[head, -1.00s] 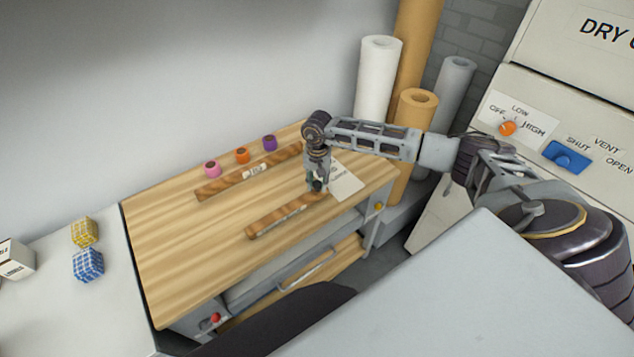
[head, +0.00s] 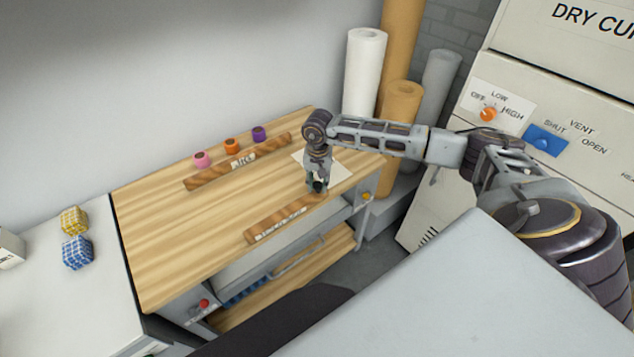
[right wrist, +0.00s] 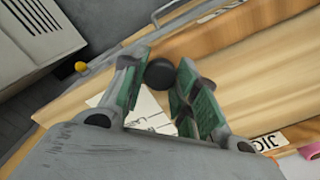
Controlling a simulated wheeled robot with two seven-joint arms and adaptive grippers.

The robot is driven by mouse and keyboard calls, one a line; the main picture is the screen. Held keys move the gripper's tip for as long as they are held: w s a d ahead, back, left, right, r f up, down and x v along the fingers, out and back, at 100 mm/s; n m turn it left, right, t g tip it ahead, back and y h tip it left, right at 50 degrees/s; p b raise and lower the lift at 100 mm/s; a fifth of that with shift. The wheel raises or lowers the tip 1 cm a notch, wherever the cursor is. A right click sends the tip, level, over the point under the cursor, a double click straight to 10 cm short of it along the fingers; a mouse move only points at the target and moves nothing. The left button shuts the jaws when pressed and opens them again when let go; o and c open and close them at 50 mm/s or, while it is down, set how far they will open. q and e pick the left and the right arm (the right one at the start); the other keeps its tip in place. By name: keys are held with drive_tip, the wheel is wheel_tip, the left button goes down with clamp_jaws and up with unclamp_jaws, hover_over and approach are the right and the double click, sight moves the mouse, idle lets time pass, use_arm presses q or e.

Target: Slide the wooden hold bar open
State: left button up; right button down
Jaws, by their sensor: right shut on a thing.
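Two wooden bars lie on the bench top. The front bar (head: 285,218), with a pale label too small to read, lies close to the bench's front edge. My right gripper (head: 318,186) is over its right end. In the right wrist view its fingers (right wrist: 160,78) stand either side of a round black knob (right wrist: 159,71), shut on it, and the wooden bar (right wrist: 230,32) runs off to the upper right. The rear bar (head: 210,175), labelled JIG, lies farther back, apart from the front bar. My left gripper is out of view.
Pink (head: 202,159), orange (head: 232,145) and purple (head: 259,133) rolls stand behind the rear bar. A white sheet (head: 335,166) lies behind my gripper. Paper rolls (head: 364,72) and a control panel (head: 545,140) stand right. Checked cubes (head: 77,253) sit left.

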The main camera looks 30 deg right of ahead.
drive_tip(key=c, duration=1.4)
unclamp_jaws()
drive_tip(key=shift+s+f, duration=0.1)
drive_tip(key=shift+s, duration=0.05)
drive_tip(key=shift+c, duration=0.2)
drive_tip(key=o, duration=0.4)
drive_tip(key=shift+s, duration=0.15)
drive_tip(key=shift+r, duration=0.25)
wheel_tip(320, 180, up, 12)
drive_tip(key=shift+f, duration=0.15)
